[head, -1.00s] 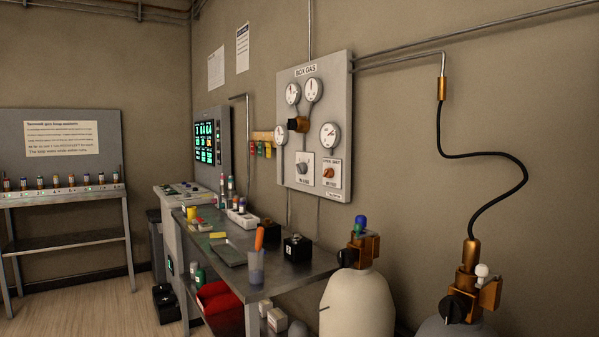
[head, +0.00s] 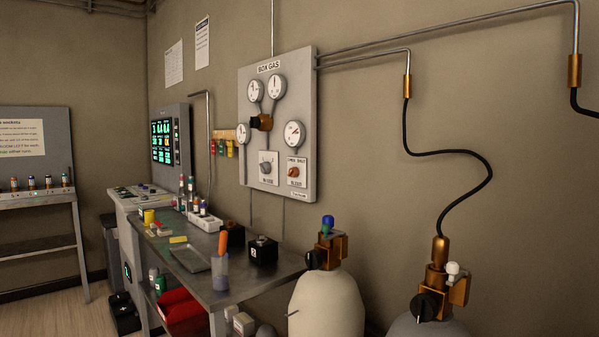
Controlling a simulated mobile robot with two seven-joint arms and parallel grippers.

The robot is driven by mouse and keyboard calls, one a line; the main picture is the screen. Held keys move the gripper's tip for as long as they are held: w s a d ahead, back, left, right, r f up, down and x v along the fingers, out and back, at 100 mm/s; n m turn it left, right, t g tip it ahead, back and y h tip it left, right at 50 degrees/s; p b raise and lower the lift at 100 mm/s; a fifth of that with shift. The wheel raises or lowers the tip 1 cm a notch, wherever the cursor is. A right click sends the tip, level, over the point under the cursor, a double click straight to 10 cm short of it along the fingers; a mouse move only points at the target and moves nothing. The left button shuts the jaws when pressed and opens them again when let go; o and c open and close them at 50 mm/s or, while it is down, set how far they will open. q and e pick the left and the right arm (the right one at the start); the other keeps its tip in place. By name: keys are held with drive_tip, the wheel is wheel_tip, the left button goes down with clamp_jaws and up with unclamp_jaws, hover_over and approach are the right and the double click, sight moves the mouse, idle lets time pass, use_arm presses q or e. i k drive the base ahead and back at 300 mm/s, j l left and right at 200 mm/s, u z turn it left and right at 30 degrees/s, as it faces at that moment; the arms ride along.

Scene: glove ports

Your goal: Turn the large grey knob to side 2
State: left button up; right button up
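A grey knob (head: 265,168) sits on a white plate at the lower left of the grey BOX GAS panel (head: 306,130) on the wall. The marks on its plate are too small to read, so I cannot tell which side it points to. An orange-red knob (head: 293,172) is on the plate to its right. A dark knob on a brass body (head: 261,122) sits above, among several round gauges (head: 277,87). Neither of my grippers is in view.
A metal bench (head: 240,288) below the panel holds a cup with an orange-handled tool (head: 221,262), black boxes (head: 263,250) and small bottles. Two gas cylinders (head: 326,305) (head: 433,326) stand at the front right. Floor shows at the lower left (head: 50,312).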

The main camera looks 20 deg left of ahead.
sight(266, 167)
drive_tip(key=j+z, duration=0.5)
drive_tip(key=j, duration=0.25)
drive_tip(key=j+z, duration=0.3)
drive_tip(key=j, duration=1.3)
